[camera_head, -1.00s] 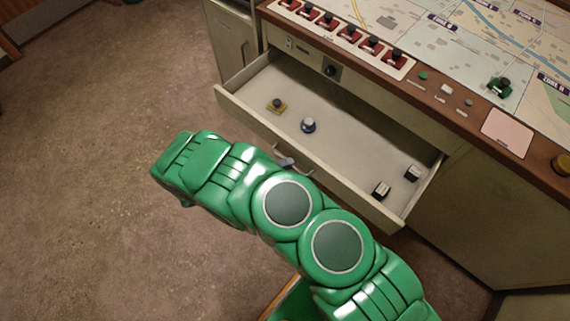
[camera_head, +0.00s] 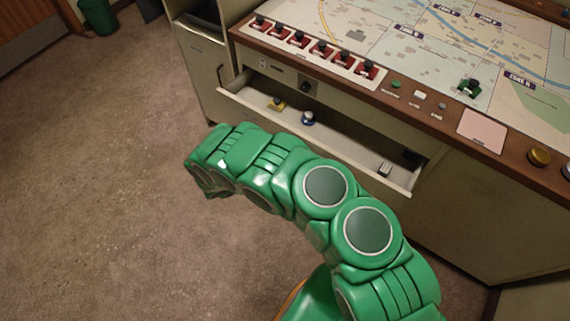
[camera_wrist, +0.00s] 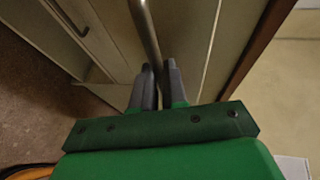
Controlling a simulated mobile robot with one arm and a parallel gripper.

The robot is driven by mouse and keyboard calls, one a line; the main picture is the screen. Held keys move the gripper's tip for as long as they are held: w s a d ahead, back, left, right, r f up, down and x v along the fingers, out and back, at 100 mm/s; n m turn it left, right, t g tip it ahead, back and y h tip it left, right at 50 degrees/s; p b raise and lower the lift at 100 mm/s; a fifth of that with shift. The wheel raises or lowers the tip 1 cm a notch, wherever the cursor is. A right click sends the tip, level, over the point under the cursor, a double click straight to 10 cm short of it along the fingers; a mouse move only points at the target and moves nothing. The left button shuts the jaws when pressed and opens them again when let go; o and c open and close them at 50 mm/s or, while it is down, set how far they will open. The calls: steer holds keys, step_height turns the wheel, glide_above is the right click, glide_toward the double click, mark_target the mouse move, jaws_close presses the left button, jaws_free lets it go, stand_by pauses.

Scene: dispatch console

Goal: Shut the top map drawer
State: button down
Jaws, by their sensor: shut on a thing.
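The top map drawer (camera_head: 240,103) is a cream drawer under the map console, and it stands partly open. A yellow-based piece (camera_head: 276,104), a blue-and-white piece (camera_head: 308,118) and a small black-and-white piece (camera_head: 384,169) sit in it, with a dark item beside the last. My gripper (camera_wrist: 159,85) shows in the wrist view, its two dark fingers shut around the metal drawer handle (camera_wrist: 148,35). In the head view my green arm hides the gripper, the handle and part of the drawer front.
A cabinet with an open shelf (camera_head: 198,18) stands left of the drawer. Brown floor (camera_head: 100,170) is clear at left.

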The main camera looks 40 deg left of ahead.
steer(key=w, duration=1.7)
steer(key=shift+w, duration=0.15)
steer(key=c, duration=1.2)
jaws_free()
steer(key=shift+o, duration=0.2)
steer(key=shift+v, duration=3.9)
steer(key=shift+d, duration=0.1)
